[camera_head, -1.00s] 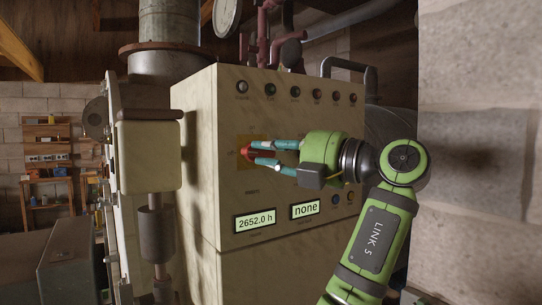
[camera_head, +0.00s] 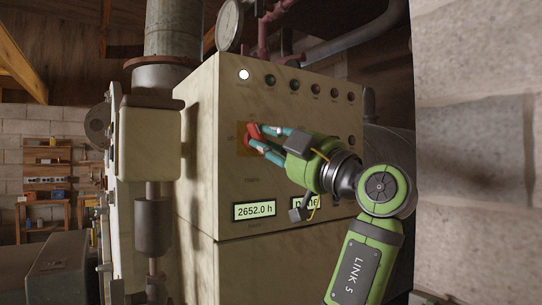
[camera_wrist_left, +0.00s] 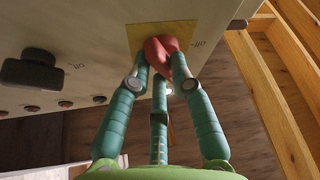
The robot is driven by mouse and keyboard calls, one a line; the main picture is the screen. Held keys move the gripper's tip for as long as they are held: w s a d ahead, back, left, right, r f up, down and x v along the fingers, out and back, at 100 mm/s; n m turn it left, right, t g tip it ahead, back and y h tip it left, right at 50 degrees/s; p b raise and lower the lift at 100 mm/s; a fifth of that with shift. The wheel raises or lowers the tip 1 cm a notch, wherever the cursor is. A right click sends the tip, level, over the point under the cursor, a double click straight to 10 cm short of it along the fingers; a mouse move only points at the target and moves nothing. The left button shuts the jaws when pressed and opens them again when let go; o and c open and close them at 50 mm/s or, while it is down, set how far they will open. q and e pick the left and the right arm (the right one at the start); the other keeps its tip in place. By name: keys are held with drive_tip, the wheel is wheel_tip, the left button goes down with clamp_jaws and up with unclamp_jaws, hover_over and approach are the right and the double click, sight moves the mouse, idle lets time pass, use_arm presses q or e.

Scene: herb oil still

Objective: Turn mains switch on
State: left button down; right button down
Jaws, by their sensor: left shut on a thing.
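The mains switch, a red rotary handle (camera_head: 251,132) on a yellow plate (camera_head: 242,148), is on the front of the cream control cabinet (camera_head: 225,110). It also shows in the left wrist view (camera_wrist_left: 158,50), in front of its yellow plate (camera_wrist_left: 135,38). The handle looks tilted on the plate. My left gripper (camera_head: 258,140) has its teal fingers shut on the red handle; the fingers hide part of it. In the head view, the leftmost lamp (camera_head: 244,75) of the top row glows white. My right gripper is not in view.
A display (camera_head: 254,210) reads 2652.0 h; a second display (camera_head: 305,203) is partly hidden by my gripper. A black knob (camera_wrist_left: 35,70) sits on the panel in the wrist view. A stone wall (camera_head: 475,150) stands close at the right.

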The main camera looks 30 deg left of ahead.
use_arm(q)
drive_tip(key=m+t+b, duration=0.2)
drive_tip(key=m, duration=0.3)
drive_tip(key=shift+s, duration=0.2)
drive_tip(key=shift+s+r+m+t+h+b, duration=0.1)
drive_tip(key=shift+m+t+h+b, duration=0.3)
drive_tip(key=shift+m+t, duration=1.3)
drive_tip(key=shift+m, duration=0.6)
drive_tip(key=c, duration=1.1)
unclamp_jaws()
drive_tip(key=shift+a, duration=0.2)
drive_tip(key=shift+f, duration=0.2)
drive_tip(key=v, duration=1.2)
drive_tip(key=shift+r, duration=0.15)
